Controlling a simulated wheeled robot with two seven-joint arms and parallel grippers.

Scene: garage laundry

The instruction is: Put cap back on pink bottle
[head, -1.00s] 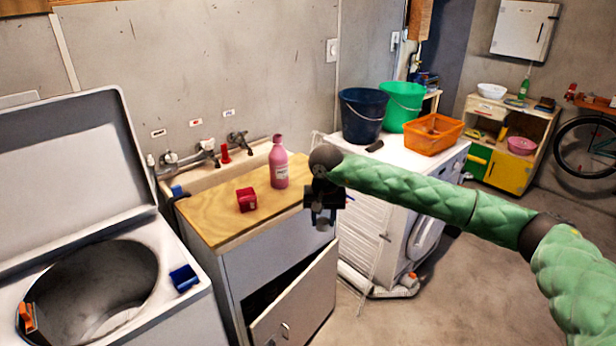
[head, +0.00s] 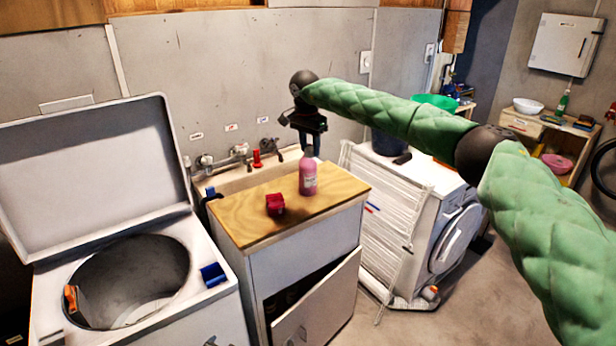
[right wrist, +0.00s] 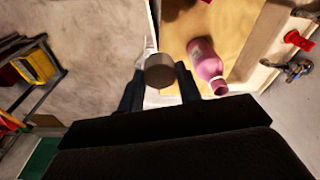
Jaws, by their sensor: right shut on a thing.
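The pink bottle (head: 308,176) stands upright on the wooden top of the cabinet. In the right wrist view the bottle (right wrist: 207,62) is right of the fingers, with its narrow pink neck bare of a cap. My right gripper (head: 310,138) is just above or behind the bottle in the head view; the exact depth is unclear. It is shut on a grey-brown round cap (right wrist: 160,70), which shows between the fingertips in the right wrist view, to the left of and apart from the bottle neck. My left gripper is not in view.
A red box (head: 275,204) lies on the wooden cabinet top (head: 252,222), left of the bottle. Behind is a sink with taps (head: 240,152). An open top-loading washer (head: 205,240) stands left, a white folded rack (head: 372,225) right. The cabinet door hangs open.

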